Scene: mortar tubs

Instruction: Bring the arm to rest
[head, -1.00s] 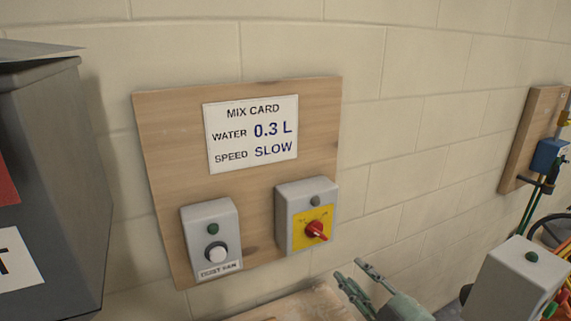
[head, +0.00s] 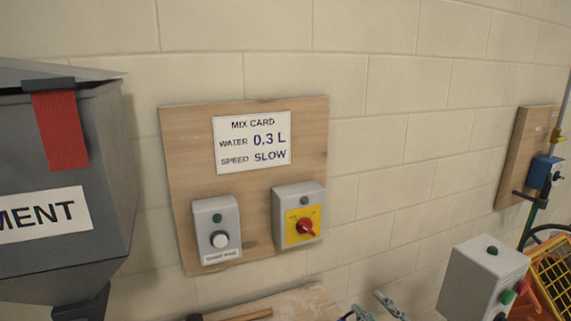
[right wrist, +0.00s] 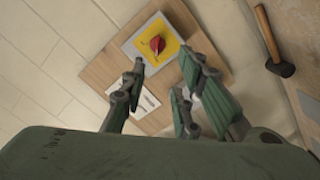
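My right gripper (head: 367,305) shows at the bottom edge of the head view, below and right of the rotary switch box (head: 299,214). In the right wrist view my right gripper (right wrist: 165,72) has its fingers spread, with nothing between them. The rotary switch box, with a yellow plate and red knob (head: 306,227), lies beyond the fingertips and apart from them. It also shows in the right wrist view (right wrist: 133,45). My left gripper is in neither view.
A grey cement hopper (head: 110,170) stands left. A grey control box (head: 470,275) stands right. A hammer (right wrist: 268,40) lies on a wooden surface.

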